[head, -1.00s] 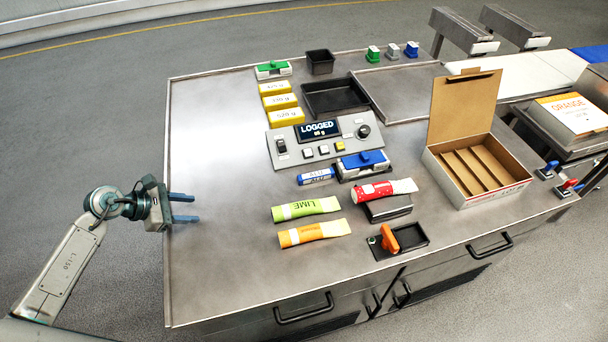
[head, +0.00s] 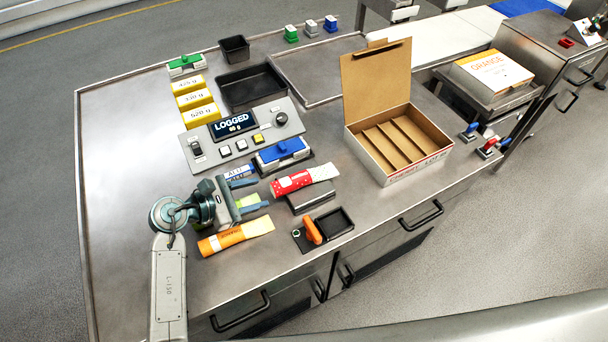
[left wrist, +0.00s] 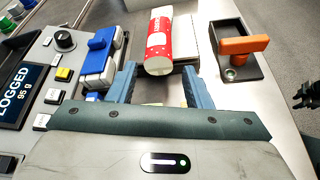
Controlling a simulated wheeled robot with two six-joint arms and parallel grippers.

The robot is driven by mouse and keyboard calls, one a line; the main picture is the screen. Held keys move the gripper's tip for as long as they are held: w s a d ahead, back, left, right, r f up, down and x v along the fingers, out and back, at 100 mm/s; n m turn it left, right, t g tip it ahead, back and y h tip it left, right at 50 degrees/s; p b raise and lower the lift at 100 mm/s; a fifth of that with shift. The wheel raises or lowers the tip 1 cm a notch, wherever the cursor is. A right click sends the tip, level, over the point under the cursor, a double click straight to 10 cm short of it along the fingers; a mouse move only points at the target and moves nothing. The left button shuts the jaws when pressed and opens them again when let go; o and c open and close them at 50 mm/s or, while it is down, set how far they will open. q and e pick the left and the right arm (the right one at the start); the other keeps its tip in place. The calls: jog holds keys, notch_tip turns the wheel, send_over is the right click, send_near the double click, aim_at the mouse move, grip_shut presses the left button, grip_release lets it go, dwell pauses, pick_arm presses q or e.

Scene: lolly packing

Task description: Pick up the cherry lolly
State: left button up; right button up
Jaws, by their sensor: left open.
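The cherry lolly is a red tube (head: 292,183) with white dots and a pale end. It lies tilted across a dark, low scale block (head: 312,198) in the head view.
An orange lolly (head: 236,236) lies in front of my left gripper. A blue-handled device (head: 282,153) and control panel (head: 240,133) stand behind. An orange lever (head: 312,230) sits on a black tray at front. An open carton (head: 398,150) stands right.

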aim_at(273, 188)
pick_arm(q)
jog(key=shift+p+x, duration=0.3)
jog(key=shift+x, duration=0.75)
jog(key=shift+w+d+f, duration=0.1)
jog(key=shift+w+d, duration=0.05)
jog(key=shift+d, duration=0.15)
jog(key=shift+w+d, duration=0.15)
jog(key=shift+d, duration=0.15)
jog(key=p+x, duration=0.2)
jog(key=x, duration=0.2)
jog(key=shift+d+p, duration=0.1)
jog(key=shift+p, duration=0.3)
jog(key=shift+w+d+f, duration=0.15)
jog(key=shift+d, duration=0.05)
jog(key=c, duration=0.8)
pick_arm(e)
jog(key=r, duration=0.3)
jog(key=shift+s+a+r, duration=0.1)
jog(key=shift+a+r, duration=0.2)
jog(key=shift+a, duration=0.1)
